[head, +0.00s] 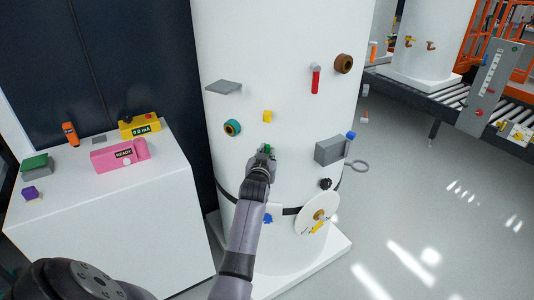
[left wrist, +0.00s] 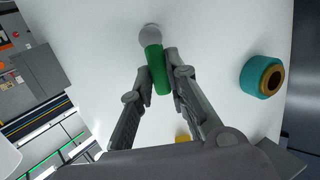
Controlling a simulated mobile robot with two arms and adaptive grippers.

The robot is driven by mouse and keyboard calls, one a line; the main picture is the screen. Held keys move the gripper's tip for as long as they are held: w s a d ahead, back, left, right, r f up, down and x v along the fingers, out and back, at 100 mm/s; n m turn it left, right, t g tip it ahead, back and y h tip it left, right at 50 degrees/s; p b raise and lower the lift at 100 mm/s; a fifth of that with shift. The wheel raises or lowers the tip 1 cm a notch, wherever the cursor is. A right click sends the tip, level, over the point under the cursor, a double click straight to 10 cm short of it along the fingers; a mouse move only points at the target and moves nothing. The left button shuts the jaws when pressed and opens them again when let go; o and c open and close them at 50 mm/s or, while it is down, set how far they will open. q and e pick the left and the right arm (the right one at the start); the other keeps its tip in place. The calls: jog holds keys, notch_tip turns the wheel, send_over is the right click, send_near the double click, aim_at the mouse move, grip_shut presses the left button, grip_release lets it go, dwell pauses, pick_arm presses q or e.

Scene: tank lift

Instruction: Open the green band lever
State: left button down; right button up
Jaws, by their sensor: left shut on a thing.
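The green band lever (left wrist: 156,68) is a short green cylinder with a grey round knob (left wrist: 151,31) at its end, against the white tank (left wrist: 210,50). In the left wrist view, the fingers of my left gripper (left wrist: 160,72) stand on both sides of the green part and are shut on it. In the head view, my left gripper (head: 266,152) is at the front of the white tank (head: 285,50), and only a little of the green lever shows at its tips. My right gripper is not in view.
Around the gripper on the tank are a teal ring (head: 232,128), a yellow block (head: 267,117), a grey box (head: 329,151) and a white disc (head: 318,213). A grey shelf (head: 223,87) juts out above. A white cabinet (head: 110,205) with several devices stands left.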

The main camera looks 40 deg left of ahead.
pick_arm(q)
jog(key=shift+f, duration=0.15)
jog(key=c, duration=1.6)
grip_release()
jog(key=shift+o, duration=0.2)
jog(key=v, duration=1.2)
